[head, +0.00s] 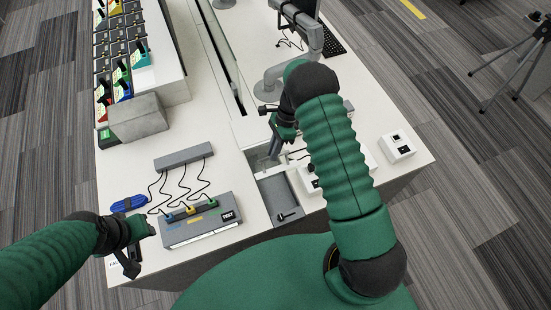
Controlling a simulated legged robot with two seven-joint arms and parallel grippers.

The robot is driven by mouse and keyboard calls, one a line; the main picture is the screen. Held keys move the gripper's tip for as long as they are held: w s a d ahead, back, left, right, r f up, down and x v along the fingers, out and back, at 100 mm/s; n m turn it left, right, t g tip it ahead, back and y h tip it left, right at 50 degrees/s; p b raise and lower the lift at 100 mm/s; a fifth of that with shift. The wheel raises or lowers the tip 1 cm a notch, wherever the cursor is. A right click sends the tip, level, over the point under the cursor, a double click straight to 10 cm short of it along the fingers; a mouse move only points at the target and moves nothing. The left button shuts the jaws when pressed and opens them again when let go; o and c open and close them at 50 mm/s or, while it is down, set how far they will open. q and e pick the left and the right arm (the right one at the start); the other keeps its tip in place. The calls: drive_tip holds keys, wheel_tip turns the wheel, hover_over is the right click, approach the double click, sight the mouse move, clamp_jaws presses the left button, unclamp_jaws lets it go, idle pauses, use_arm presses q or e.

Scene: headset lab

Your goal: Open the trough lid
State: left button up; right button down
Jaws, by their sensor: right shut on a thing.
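The trough (277,190) is a grey recess let into the white table near its front edge. A small black item lies at its near end. My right gripper (274,148) is at the far end of the trough. It is shut on what looks like the edge of the trough lid, a pale panel (262,160) there; the jaws and my arm hide much of the contact. How far the lid is raised cannot be told. My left gripper (132,262) hangs by the table's front left corner, apart from the trough; its jaw opening is unclear.
A grey test box (200,222) with coloured plugs and black cables stands left of the trough, near a grey strip (184,156) and a blue item (128,203). A white box (397,146) sits at right.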

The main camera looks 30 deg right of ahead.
drive_tip(key=shift+w+d+r, duration=0.1)
drive_tip(key=shift+w+r, duration=0.15)
drive_tip(key=shift+w, duration=0.25)
